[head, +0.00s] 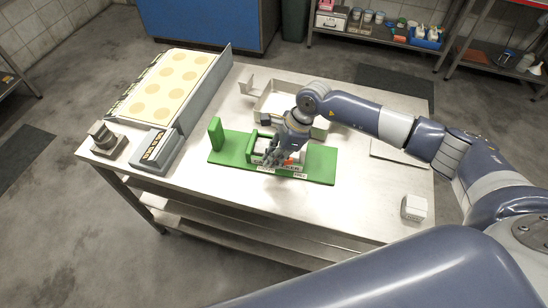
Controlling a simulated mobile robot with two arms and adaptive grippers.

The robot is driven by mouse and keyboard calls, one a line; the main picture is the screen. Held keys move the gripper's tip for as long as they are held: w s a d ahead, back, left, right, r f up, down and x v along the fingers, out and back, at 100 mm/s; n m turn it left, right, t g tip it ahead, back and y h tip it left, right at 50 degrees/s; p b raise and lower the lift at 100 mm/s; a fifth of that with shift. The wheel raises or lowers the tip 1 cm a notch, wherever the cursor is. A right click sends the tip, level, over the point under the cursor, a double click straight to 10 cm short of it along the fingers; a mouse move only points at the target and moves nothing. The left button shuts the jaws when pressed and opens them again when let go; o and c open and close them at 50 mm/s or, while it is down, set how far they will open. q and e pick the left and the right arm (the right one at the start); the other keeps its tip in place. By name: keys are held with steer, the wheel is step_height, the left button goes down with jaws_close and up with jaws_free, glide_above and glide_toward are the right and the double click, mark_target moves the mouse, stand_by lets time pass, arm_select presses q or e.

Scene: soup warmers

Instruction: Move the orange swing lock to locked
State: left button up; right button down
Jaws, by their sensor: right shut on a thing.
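A green fixture (231,151) with a flat base and an upright plate at its left end lies on the middle of the steel table. A small orange part (291,161), which looks like the swing lock, shows at the middle of the fixture. My right gripper (277,160) reaches down over the fixture's middle and is shut on the orange swing lock, as far as I can tell. The gripper hides most of the lock, so its angle cannot be told. My left gripper is out of view.
A panel with pale round spots (172,82) lies at the table's left, with a grey labelled box (155,150) in front. An open beige tray (262,101) stands behind the fixture. A white cube (413,207) sits at the right front. The table's front middle is clear.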

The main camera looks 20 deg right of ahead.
steer(key=c, duration=2)
jaws_free()
steer(key=shift+o, duration=0.2)
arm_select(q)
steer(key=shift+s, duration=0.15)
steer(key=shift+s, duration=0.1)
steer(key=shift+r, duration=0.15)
